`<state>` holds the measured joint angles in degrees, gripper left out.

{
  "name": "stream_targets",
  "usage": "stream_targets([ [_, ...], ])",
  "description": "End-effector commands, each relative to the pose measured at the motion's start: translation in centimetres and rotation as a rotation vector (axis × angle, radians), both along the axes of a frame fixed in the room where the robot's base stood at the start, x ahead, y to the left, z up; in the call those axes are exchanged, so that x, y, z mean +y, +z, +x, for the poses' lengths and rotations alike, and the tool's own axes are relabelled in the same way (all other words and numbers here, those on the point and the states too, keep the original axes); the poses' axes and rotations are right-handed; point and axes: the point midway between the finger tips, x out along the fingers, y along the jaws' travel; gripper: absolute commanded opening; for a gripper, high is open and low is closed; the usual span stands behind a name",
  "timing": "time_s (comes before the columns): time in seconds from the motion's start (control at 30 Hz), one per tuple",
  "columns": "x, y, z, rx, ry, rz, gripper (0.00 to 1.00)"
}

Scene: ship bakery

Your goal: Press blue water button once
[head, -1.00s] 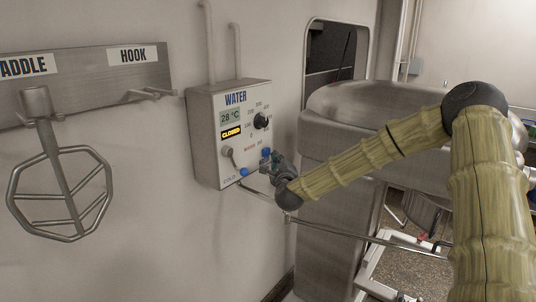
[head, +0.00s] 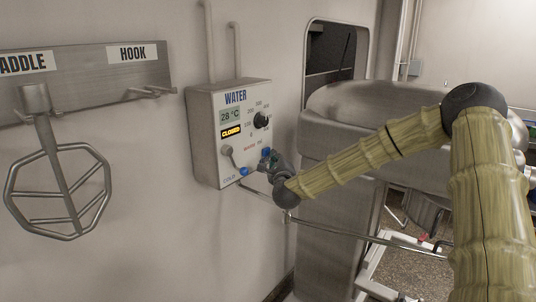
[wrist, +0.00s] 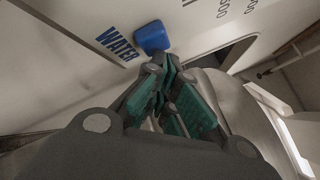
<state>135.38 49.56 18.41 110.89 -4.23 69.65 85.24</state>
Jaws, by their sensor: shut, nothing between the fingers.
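The blue water button (head: 266,152) is on the lower right of the grey water panel's front (head: 207,140). It also shows large in the wrist view (wrist: 152,36), beside the printed word WATER. My gripper (head: 265,161) is at the panel's lower right, its fingertips right by the button. In the wrist view my gripper (wrist: 160,66) is shut and empty, with its tips just below the button's lower right edge. I cannot tell whether they touch it. The button's depth is not clear.
The panel has a 28 °C display (head: 230,115), a CLOSED sign (head: 231,132), a black dial (head: 261,120) and a grey lever (head: 227,150). A paddle (head: 58,190) hangs on a wall rack at left. A large metal machine (head: 380,110) stands close at right.

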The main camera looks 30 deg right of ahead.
Motion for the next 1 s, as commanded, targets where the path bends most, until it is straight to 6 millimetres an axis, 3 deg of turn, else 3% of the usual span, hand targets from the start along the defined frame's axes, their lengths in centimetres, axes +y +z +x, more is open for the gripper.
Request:
stream_targets([
  [1.0, 0.32, 0.00, 0.79, -0.001, 0.000, -0.001, 0.00],
])
